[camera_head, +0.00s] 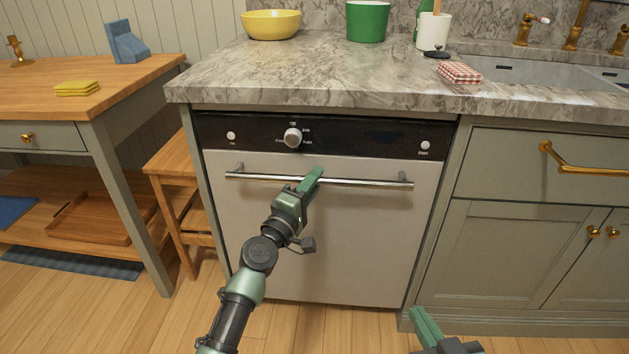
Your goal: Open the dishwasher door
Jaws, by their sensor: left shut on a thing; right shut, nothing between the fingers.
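The dishwasher door (350,240) is a plain light panel under the marble counter, and it looks upright and closed. A horizontal metal bar handle (365,184) runs across its upper part. My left gripper (314,177) is at the middle of the bar, its green fingers shut on the handle. The fingers hide a short piece of the bar. My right gripper (424,325) is low at the bottom edge, right of the dishwasher and away from the door. It is shut and empty, and only partly in view.
A black control panel (370,138) with a knob sits above the door. A wooden stool (175,165) and a side table (90,90) stand to the left. Cabinets (510,250) with brass handles are on the right. The wooden floor (285,325) before the door is clear of objects.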

